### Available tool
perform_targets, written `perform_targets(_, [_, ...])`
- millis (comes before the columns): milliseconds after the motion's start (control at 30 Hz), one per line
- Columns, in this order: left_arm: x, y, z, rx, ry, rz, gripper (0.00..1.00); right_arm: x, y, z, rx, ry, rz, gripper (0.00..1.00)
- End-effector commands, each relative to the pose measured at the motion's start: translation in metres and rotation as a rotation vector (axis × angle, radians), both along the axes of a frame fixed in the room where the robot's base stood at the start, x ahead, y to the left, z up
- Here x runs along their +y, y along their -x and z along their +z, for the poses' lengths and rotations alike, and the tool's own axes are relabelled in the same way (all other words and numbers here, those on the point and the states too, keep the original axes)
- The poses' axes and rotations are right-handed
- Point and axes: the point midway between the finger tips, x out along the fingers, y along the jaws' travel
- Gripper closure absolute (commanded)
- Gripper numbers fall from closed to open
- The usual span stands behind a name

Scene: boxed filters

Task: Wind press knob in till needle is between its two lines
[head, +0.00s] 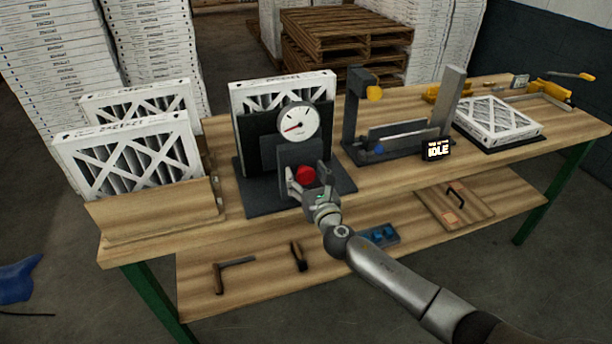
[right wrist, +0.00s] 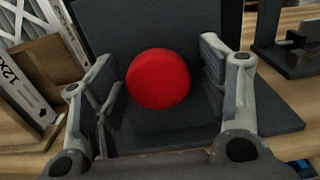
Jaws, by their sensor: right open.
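The red press knob (head: 306,175) sits on the front of the dark press (head: 262,140), below the white dial (head: 298,122). The dial's red needle points left and a little down; its two lines are too small to tell apart surely. A boxed filter (head: 282,88) stands in the press. My right gripper (head: 304,180) is at the knob. In the right wrist view the red knob (right wrist: 158,78) lies between my two open fingers (right wrist: 160,88), with a gap visible on each side. My left gripper is not in view.
Boxed filters (head: 130,155) stand in a wooden holder at the left. A fixture with a display reading IDLE (head: 437,149) is to the right, then a flat filter (head: 497,122). Tools and a blue tray (head: 380,236) lie on the lower shelf.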

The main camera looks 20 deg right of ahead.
Motion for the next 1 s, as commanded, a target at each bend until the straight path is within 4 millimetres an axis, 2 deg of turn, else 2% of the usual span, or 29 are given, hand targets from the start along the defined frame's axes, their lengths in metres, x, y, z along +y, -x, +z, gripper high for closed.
perform_targets(133, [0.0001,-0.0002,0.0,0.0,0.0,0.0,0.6,0.0002,0.0001,0.0002,0.0,-0.001,0.0,0.33])
perform_targets(500, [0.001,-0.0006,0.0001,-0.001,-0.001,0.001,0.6,0.0001,0.0002,0.0002,0.0,-0.001,0.0,0.8])
perform_targets(767, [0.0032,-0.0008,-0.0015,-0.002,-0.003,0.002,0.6,0.0002,0.0003,-0.0004,0.001,-0.028,0.0,0.8])
perform_targets(1000, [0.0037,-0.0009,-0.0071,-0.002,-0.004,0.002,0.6,0.0007,0.0001,-0.0002,0.003,-0.15,0.001,0.8])
